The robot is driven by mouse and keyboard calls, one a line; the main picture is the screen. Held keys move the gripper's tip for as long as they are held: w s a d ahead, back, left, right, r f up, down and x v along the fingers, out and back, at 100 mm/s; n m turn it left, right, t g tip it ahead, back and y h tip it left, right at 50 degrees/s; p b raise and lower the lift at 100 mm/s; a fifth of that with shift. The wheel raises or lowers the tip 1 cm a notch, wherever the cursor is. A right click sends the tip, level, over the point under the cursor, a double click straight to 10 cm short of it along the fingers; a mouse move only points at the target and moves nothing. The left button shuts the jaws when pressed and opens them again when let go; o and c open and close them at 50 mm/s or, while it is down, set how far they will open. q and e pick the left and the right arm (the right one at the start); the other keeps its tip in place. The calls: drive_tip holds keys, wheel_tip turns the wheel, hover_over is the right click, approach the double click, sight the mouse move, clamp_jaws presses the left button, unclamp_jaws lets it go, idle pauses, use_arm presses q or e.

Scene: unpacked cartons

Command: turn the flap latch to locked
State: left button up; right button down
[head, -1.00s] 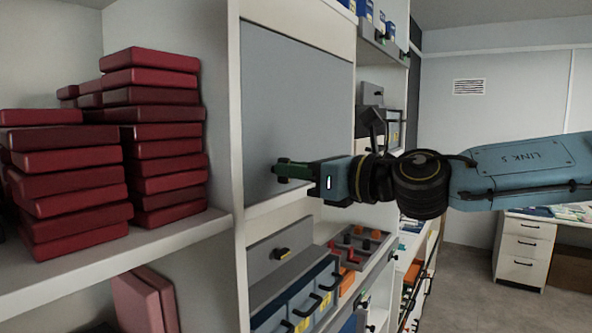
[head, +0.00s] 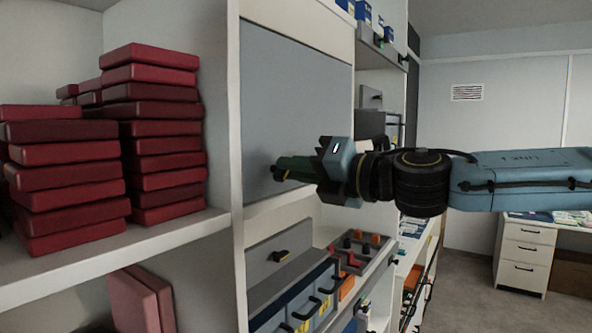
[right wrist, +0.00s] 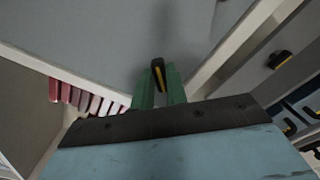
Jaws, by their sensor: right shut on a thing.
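The grey flap (head: 300,90) is a flat panel closing a compartment in the white shelf unit. Its latch (right wrist: 157,72), a small black handle with a yellow stripe, is at the flap's lower part. My right gripper (head: 283,171) reaches in from the right with green fingers against the flap. In the right wrist view the fingers (right wrist: 159,90) sit on either side of the latch, shut on it. In the head view the fingers largely hide the latch. My left gripper is not in view.
Stacked dark red boxes (head: 165,130) fill the shelf left of the flap. Below is another grey panel with its own black and yellow latch (head: 280,255). Drawers and a tray of small red and black parts (head: 350,250) are below right. Open floor lies at right.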

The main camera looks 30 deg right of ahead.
drive_tip(key=shift+f+m+p, duration=0.15)
drive_tip(key=shift+m+p, duration=0.15)
drive_tip(key=shift+m, duration=4)
drive_tip(key=c, duration=1.4)
unclamp_jaws()
